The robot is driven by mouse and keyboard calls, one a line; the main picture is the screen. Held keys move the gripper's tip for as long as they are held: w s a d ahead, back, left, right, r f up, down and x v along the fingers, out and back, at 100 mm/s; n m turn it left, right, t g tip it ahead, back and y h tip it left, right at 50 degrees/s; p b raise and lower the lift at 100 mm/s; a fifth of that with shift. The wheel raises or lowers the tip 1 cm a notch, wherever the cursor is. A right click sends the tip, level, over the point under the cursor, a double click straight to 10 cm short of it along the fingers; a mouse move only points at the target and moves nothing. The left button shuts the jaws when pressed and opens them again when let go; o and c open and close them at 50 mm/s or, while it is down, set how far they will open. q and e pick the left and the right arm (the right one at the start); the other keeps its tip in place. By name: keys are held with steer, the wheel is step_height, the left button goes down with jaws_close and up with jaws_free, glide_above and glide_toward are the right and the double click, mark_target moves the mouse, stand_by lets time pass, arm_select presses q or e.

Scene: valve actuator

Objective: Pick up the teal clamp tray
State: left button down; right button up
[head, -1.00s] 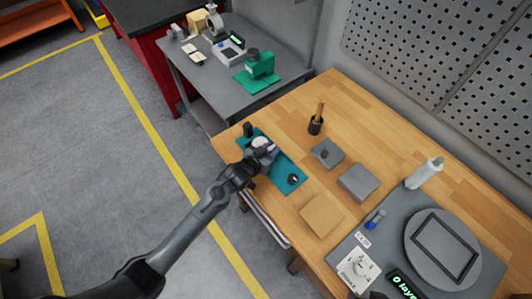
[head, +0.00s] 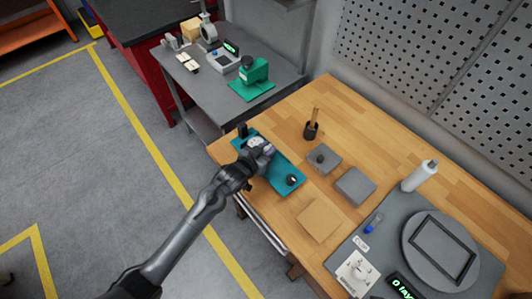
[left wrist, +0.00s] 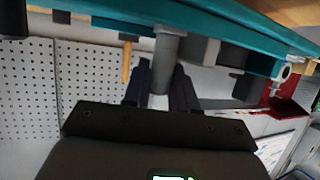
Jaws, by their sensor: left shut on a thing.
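The teal clamp tray (head: 285,172) is at the left end of the wooden bench in the head view, a long flat plate with a dark post at its far end and a dark round knob at its near end. My left gripper (head: 257,150) is over its middle and hides part of it. In the left wrist view the tray (left wrist: 225,18) runs along the top, its fittings pointing down the picture. My left fingers (left wrist: 160,85) are shut on the tray's grey upright post. I cannot clearly tell whether the tray is clear of the bench. My right gripper is not in view.
On the bench are a tan square (head: 319,220), grey blocks (head: 355,186), a dark cup with a wooden handle (head: 311,130), a white bottle (head: 420,176) and a round grey plate (head: 440,250). A grey side table (head: 285,75) with a green device stands behind.

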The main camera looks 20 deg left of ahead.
arm_select(q)
step_height(320, 180, up, 6)
glide_above(289, 176)
steer(key=w, duration=0.3)
steer(key=s+f, duration=0.3)
steer(key=shift+s+f, duration=0.1)
steer(key=shift+f, duration=0.05)
steer(key=s+a+r+n+y, duration=0.3)
steer(key=s+a+r, duration=0.6)
steer(key=a, duration=0.4)
step_height(289, 176, up, 12)
steer(key=s+p, duration=0.2)
steer(key=p, duration=1.9)
steer(key=shift+w+r, duration=0.1)
